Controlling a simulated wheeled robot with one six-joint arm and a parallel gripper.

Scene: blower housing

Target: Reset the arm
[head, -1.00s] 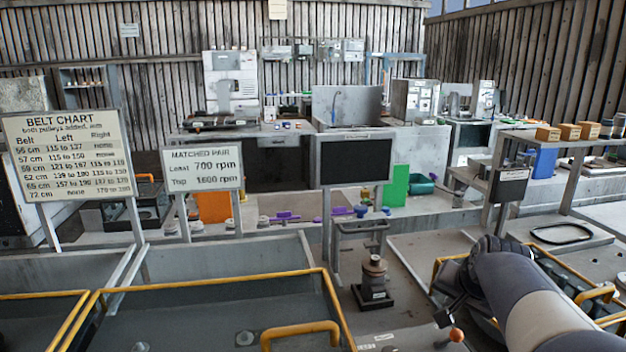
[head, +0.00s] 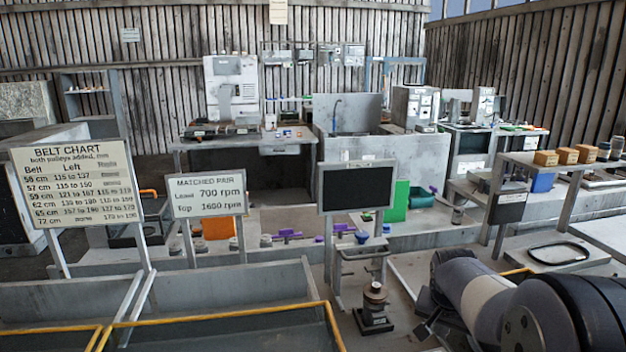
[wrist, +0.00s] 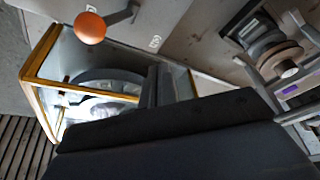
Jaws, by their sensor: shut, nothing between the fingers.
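My gripper (wrist: 159,82) shows in the wrist view as dark fingers lying together, with nothing between them. They point over a yellow-edged bin (wrist: 37,82). In the head view my arm reaches in from the lower right, bent low over the bench. The gripper end there is a dark shape largely hidden by the arm and the frame edge.
An orange-knobbed lever (wrist: 89,27) is near the bin. A pulley stand (head: 374,308) stands left of my arm, and a dark screen (head: 357,187) rises behind it. A black belt loop (head: 557,253) lies on a plate at the right. Signs stand at the left.

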